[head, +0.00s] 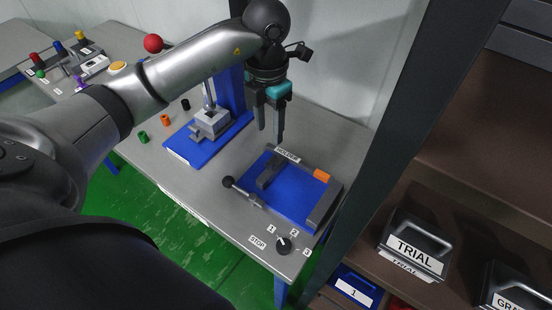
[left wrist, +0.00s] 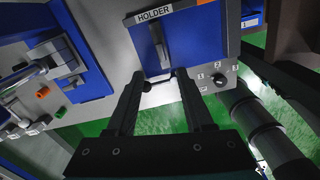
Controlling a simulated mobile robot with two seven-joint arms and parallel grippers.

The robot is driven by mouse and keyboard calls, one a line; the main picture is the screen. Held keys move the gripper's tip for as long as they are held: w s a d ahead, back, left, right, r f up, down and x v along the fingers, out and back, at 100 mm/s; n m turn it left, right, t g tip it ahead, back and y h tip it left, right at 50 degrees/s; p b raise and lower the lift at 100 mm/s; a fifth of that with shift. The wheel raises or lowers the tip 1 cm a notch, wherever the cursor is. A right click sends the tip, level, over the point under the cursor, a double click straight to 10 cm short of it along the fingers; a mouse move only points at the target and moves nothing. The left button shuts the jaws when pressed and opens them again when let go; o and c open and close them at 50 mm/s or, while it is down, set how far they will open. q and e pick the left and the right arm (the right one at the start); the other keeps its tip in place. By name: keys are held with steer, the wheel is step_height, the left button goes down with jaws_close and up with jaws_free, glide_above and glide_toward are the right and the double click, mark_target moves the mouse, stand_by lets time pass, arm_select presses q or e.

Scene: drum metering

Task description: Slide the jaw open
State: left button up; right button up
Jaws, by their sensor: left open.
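The holder (head: 291,192) is a blue plate with a HOLDER label, on the right part of the grey table. A dark sliding jaw (head: 269,172) stands on its left side, and a grey fixed jaw (head: 323,207) along its right edge. A rod with a black ball knob (head: 229,182) sticks out at the front left. My left gripper (head: 271,134) is open and empty, pointing down above and behind the holder, apart from it. In the left wrist view, the sliding jaw (left wrist: 160,43) shows beyond the open fingertips (left wrist: 162,75). My right gripper is not in view.
An orange block (head: 322,175) sits at the holder's back right. A dial (head: 284,246) marked STOP, 1, 2, 3 is at the front edge. A blue-based press (head: 196,143) stands to the left, near small coloured cylinders. A dark post (head: 405,100) rises right of the table.

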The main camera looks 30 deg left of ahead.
mark_target(270, 160)
arm_select(q)
step_height(270, 160, down, 12)
steer(key=shift+d+b, duration=0.1)
steer(key=shift+b, duration=0.3)
jaws_close()
steer(key=shift+r, duration=0.1)
stand_by(1.2)
